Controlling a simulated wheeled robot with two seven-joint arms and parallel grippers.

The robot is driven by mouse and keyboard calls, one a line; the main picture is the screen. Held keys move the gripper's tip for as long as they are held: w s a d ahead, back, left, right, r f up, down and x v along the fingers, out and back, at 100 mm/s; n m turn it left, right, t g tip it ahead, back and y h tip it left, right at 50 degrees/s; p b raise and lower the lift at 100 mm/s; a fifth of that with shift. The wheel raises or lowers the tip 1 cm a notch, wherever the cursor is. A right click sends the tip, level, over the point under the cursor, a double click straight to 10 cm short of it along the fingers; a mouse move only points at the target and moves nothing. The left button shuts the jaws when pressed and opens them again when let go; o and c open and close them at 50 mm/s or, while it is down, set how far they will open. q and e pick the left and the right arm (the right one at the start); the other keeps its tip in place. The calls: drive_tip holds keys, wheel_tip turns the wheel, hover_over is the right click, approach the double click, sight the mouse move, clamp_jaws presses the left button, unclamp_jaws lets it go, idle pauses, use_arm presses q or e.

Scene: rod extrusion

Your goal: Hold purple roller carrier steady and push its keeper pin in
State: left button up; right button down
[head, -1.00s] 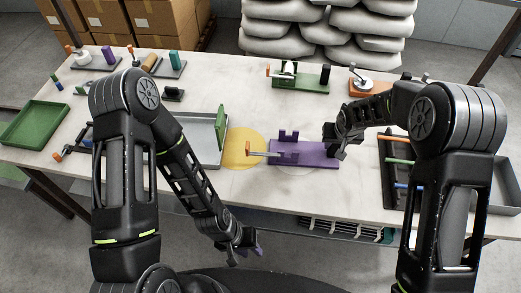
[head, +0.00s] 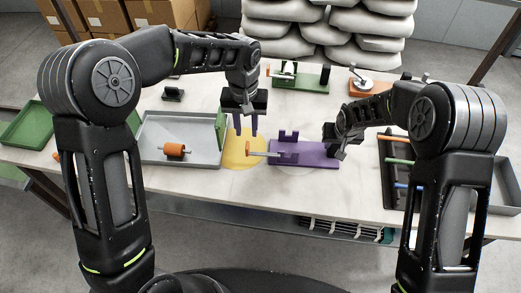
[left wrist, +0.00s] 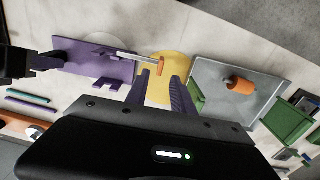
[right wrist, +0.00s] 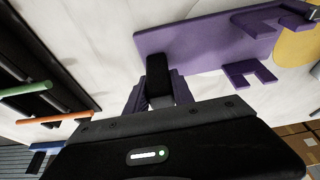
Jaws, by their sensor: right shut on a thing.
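The purple roller carrier (head: 310,156) lies flat on the table with two notched uprights; it also shows in the left wrist view (left wrist: 98,62) and right wrist view (right wrist: 205,40). Its keeper pin (head: 262,154), a pale rod with an orange end, sticks out to the left over a yellow disc; it shows in the left wrist view (left wrist: 140,57). My right gripper (head: 338,142) is shut on a black block (right wrist: 158,75) at the carrier's right end. My left gripper (head: 246,131) is open and empty above the yellow disc, apart from the pin, fingers pointing down.
The yellow disc (head: 236,160) is left of the carrier. A grey tray (head: 205,157) holds an orange roller (head: 174,149); a green upright plate (head: 220,130) stands at its right. A dark rack with coloured rods (head: 397,161) is at right. A green fixture (head: 308,79) is behind.

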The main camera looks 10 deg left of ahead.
sight(247, 144)
use_arm(q)
drive_tip(key=shift+w+a+r, duration=0.1)
drive_tip(key=shift+w+r, duration=0.1)
drive_tip(key=shift+r, duration=0.1)
drive_tip(key=shift+f, duration=0.15)
drive_tip(key=shift+f, duration=4.45)
clamp_jaws()
